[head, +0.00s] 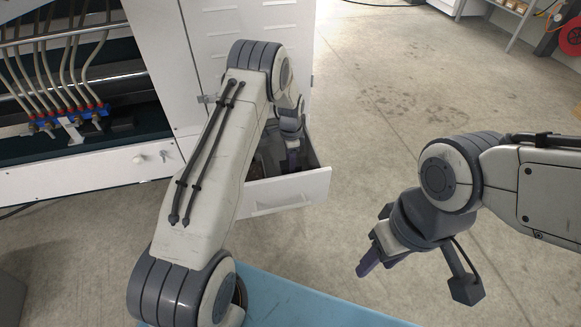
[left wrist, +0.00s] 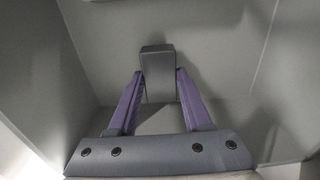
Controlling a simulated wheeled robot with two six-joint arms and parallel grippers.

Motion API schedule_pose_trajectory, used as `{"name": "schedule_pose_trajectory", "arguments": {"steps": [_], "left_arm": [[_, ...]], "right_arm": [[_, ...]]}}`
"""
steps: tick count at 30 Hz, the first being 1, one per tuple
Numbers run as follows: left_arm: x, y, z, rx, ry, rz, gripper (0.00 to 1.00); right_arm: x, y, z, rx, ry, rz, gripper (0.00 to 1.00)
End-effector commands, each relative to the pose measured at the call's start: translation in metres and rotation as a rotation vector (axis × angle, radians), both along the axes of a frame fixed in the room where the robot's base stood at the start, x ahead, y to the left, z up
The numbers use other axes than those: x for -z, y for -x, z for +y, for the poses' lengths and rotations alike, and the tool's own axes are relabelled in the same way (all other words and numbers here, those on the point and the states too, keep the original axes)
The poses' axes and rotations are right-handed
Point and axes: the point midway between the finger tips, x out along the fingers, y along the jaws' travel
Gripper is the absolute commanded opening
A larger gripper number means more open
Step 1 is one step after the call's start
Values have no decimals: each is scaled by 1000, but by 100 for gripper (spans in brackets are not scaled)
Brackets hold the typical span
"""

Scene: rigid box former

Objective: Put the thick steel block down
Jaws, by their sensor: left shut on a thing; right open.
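In the left wrist view, a dark grey steel block (left wrist: 157,72) stands between the two purple fingers of my left gripper (left wrist: 158,85). The fingers are shut on its sides. The block is inside a grey-walled drawer; I cannot tell whether it touches the drawer floor. In the head view, my left gripper (head: 292,158) reaches down into the open drawer (head: 290,192) of the white machine, and my arm hides the block. My right gripper (head: 368,262) is open and empty, over the floor at the right, away from the drawer.
The white machine cabinet (head: 165,50) stands behind the drawer, with hoses and a blue manifold (head: 70,122) at the left. A blue surface (head: 300,300) lies at the bottom of the head view.

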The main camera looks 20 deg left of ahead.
Motion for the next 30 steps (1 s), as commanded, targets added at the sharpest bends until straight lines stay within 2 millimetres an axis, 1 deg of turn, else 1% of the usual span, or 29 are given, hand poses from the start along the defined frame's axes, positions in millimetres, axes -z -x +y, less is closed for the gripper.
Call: {"name": "schedule_pose_trajectory", "arguments": {"steps": [1, 2, 9, 13, 14, 15, 16, 26, 28, 30], "left_arm": [[10, -1, 0, 0, 0, -1, 0], [12, -1, 0, 0, 0, -2, 0], [10, -1, 0, 0, -1, -3, 0], [13, -1, 0, 0, 0, -2, 0], [14, 0, 0, 0, 0, -1, 53], [13, 0, 0, 0, 0, -1, 69], [13, 0, 0, 0, 0, -1, 80], [12, 0, 0, 0, 0, -1, 80], [7, 0, 0, 0, 0, -1, 80], [-4, -1, 0, 0, 0, -2, 80]], "right_arm": [[8, 0, 0, 0, 0, 0, 47], [8, 0, 0, 0, 0, 0, 47], [6, 0, 0, 0, 0, 0, 47], [7, 0, 0, 0, 0, 0, 47], [7, 0, 0, 0, 0, 0, 47], [7, 0, 0, 0, 0, 0, 47], [7, 0, 0, 0, 0, 0, 47], [6, 0, 0, 0, 0, 0, 47], [4, 0, 0, 0, 0, 0, 47], [-3, 0, 0, 0, 0, 0, 47]]}}
